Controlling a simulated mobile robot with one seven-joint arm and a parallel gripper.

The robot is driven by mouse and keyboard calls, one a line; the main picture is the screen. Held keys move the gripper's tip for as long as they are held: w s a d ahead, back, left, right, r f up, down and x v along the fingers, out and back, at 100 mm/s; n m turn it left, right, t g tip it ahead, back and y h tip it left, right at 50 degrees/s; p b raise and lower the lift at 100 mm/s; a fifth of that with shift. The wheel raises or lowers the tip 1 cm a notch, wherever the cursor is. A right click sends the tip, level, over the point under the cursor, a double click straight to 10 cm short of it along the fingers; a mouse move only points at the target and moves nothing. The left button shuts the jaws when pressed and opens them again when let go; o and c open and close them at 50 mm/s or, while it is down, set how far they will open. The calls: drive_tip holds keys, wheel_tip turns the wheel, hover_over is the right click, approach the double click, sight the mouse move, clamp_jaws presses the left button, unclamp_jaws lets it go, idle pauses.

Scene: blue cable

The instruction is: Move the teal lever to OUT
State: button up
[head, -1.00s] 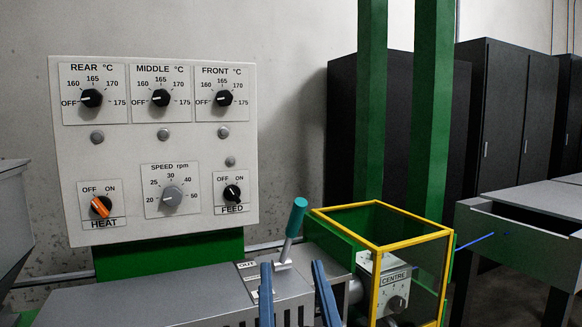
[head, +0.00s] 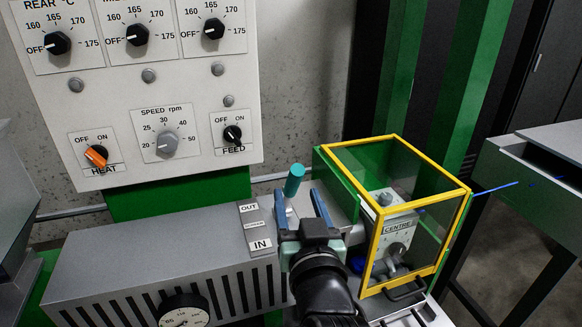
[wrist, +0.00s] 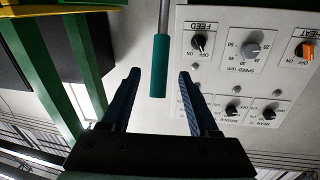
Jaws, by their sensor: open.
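The teal lever (head: 293,180) stands up from the top of the grey machine housing, a teal grip on a grey shaft. Its base is hidden behind my gripper. A label plate (head: 255,227) left of it reads OUT at the far end and IN at the near end, with a small unreadable middle label. I cannot tell which label the lever lines up with. My gripper (head: 302,208) is open, its blue fingers pointing up and away. In the wrist view the teal grip (wrist: 159,66) appears between the two fingers, apart from both; its depth is unclear.
A yellow-framed clear guard (head: 420,185) stands close right of my gripper, with a CENTRE dial inside. The control panel (head: 190,95) with knobs is behind to the left. A round gauge (head: 184,312) is on the housing front. A blue cable (head: 495,188) runs right of the guard.

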sight(289, 194)
drive_tip(key=w, duration=0.5)
drive_tip(key=w+a, duration=0.1)
drive_tip(key=w, duration=0.2)
drive_tip(key=shift+w+a+p, duration=0.1)
drive_tip(key=shift+w+p, duration=0.05)
drive_tip(key=shift+p, duration=0.25)
clamp_jaws()
idle(1.0)
